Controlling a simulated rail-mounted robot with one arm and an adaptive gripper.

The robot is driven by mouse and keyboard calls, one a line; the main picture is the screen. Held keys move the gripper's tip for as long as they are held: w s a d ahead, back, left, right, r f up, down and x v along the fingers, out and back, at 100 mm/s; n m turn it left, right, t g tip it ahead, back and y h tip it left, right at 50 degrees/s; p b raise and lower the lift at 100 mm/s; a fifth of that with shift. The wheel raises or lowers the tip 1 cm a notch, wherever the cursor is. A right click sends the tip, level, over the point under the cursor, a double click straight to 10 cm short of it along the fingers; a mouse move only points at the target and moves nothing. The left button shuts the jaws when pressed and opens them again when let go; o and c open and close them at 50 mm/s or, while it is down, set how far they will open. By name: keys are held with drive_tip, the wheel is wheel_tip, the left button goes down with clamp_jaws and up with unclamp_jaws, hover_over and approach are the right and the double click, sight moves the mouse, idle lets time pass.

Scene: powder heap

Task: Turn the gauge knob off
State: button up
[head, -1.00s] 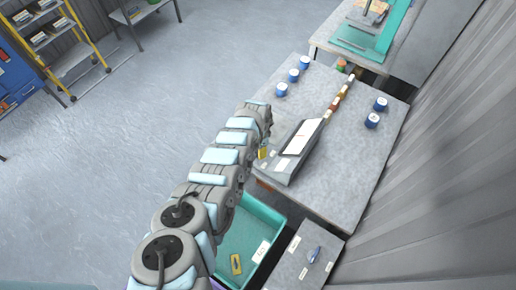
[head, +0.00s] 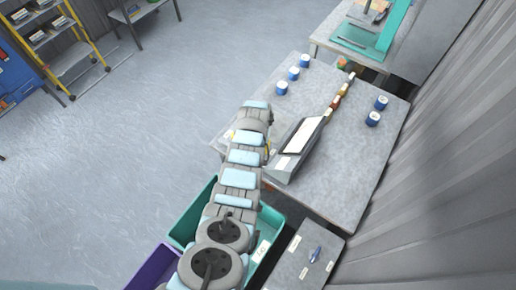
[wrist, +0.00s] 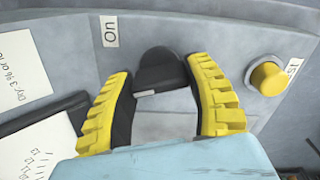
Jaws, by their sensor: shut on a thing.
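A dark knob (wrist: 160,72) sits on a grey panel (wrist: 225,30) in the wrist view, with a white mark on its lower edge. An "On" label (wrist: 109,31) is above and left of it. My gripper (wrist: 159,70) has its yellow ridged fingers on both sides of the knob, shut on it. In the head view the grey console (head: 280,170) with a white sheet stands on the table. My arm reaches its left side. The knob and most of my gripper are hidden there.
A yellow round knob (wrist: 268,78) with a partly readable label is close to the right finger. Several blue-and-white cans (head: 281,88) stand on the grey table (head: 350,165). A teal bin (head: 185,229) and a purple bin (head: 150,268) lie below my arm.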

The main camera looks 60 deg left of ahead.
drive_tip(key=shift+n, duration=1.6)
drive_tip(key=o, duration=1.2)
drive_tip(key=shift+r, duration=0.1)
drive_tip(key=shift+r, duration=5.9)
